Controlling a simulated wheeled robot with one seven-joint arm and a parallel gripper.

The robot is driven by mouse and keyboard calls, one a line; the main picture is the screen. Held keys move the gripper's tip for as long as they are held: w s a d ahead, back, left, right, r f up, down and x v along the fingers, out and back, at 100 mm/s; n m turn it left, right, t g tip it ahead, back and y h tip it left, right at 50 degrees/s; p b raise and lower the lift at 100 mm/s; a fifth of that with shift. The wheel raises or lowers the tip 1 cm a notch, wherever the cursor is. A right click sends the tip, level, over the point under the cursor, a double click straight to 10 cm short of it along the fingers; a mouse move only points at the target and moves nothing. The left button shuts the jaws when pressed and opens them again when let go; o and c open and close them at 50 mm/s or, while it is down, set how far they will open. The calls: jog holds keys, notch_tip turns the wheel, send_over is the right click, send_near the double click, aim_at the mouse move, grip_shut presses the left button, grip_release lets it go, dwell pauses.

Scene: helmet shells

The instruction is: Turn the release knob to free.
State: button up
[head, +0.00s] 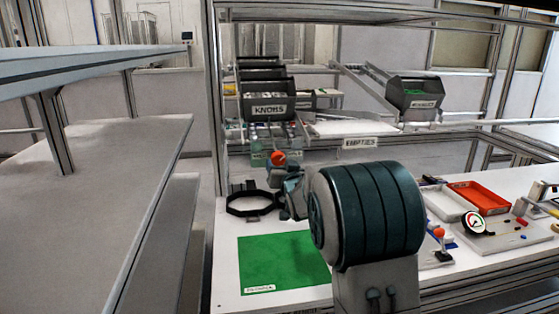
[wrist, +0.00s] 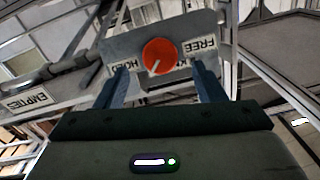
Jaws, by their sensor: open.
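The red release knob (wrist: 160,57) sits on a grey plate (wrist: 205,22) in the wrist view. A HOLD label (wrist: 119,78) is at the knob's lower left, and a FREE label (wrist: 205,47) is at its right. My gripper (wrist: 160,68) is open, one finger on each side of the knob, with gaps showing. I cannot tell how far the fingertips reach along it. In the head view the knob (head: 278,158) shows just above my gripper (head: 281,171), which my arm partly hides.
A black ring (head: 251,212) and a green mat (head: 275,262) lie on the white bench. A KNOBS bin (head: 268,108) and an EMPTIES shelf (head: 359,143) stand behind. A red tray (head: 480,197) and a dial gauge (head: 474,223) are at the right.

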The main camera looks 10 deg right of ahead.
aim_at(279, 160)
jog(key=shift+w, duration=2.05)
jog(key=c, duration=1)
